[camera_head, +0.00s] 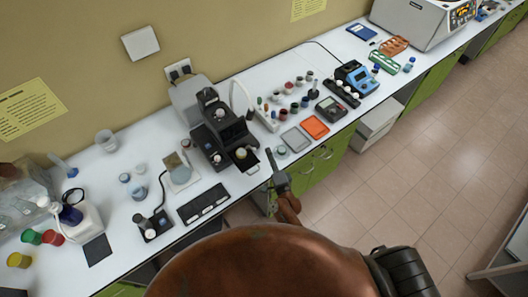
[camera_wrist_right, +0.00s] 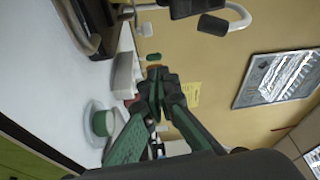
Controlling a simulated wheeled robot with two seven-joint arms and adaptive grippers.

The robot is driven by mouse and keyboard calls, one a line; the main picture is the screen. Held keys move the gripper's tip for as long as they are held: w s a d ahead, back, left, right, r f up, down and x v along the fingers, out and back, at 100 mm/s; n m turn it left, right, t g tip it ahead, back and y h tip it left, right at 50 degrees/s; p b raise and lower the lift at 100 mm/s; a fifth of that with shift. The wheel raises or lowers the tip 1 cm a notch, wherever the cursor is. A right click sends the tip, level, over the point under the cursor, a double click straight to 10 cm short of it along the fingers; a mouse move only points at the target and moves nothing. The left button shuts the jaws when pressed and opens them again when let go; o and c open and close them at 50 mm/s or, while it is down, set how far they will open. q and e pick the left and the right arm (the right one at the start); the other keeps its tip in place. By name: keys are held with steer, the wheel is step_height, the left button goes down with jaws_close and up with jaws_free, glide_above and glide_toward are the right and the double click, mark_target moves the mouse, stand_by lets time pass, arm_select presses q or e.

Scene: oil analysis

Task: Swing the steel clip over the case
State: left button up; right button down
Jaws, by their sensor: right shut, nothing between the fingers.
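A black instrument (camera_head: 222,130) stands near the middle of the bench, with a small pale round part (camera_head: 241,153) on its front stage. In the right wrist view a bent bright metal bar (camera_wrist_right: 238,14) with dark ends crosses the top edge. It may be the steel clip, but I cannot tell for sure, nor which part is the case. My right gripper (camera_head: 269,154) is at the bench's front edge, just right of the instrument's front stage and apart from it. Its fingers (camera_wrist_right: 155,80) are shut and empty. My left gripper is not in view.
A small round jar (camera_head: 282,151) stands close to my right gripper; it shows green in the wrist view (camera_wrist_right: 102,122). A grey tray (camera_head: 296,139) and an orange tray (camera_head: 315,127) lie to the right. Floor space (camera_head: 400,180) is clear.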

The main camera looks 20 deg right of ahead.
steer(key=s+a+b, duration=0.1)
steer(key=s+a, duration=0.1)
steer(key=s, duration=0.6)
steer(key=shift+a+f, duration=0.15)
steer(key=shift+a, duration=0.1)
steer(key=s+d+f+n+g+b, duration=0.25)
steer(key=s+f, duration=0.35)
steer(key=f, duration=0.8)
steer(key=s+d+f+n+g+y+b, duration=0.1)
steer(key=s+f+n+g+b, duration=0.4)
steer(key=f, duration=0.9)
steer(key=s+d+f+n+g+b, duration=0.1)
steer(key=s+f+n+g, duration=0.15)
steer(key=s+f, duration=0.8)
steer(key=s+d+f+n+g+h+b, duration=0.1)
steer(key=s+d+f+n+g+b, duration=0.2)
steer(key=s+f, duration=0.9)
steer(key=s+d+f+n+g+h+b, duration=0.1)
steer(key=s+d+f+n+g, duration=0.3)
steer(key=s+d+f, duration=0.5)
steer(key=s+f+b, duration=0.1)
steer(key=s+f, duration=0.2)
steer(key=s, duration=0.5)
steer(key=shift+d+f+g+b, duration=0.2)
steer(key=shift+g+b, duration=0.1)
steer(key=shift+b, duration=0.1)
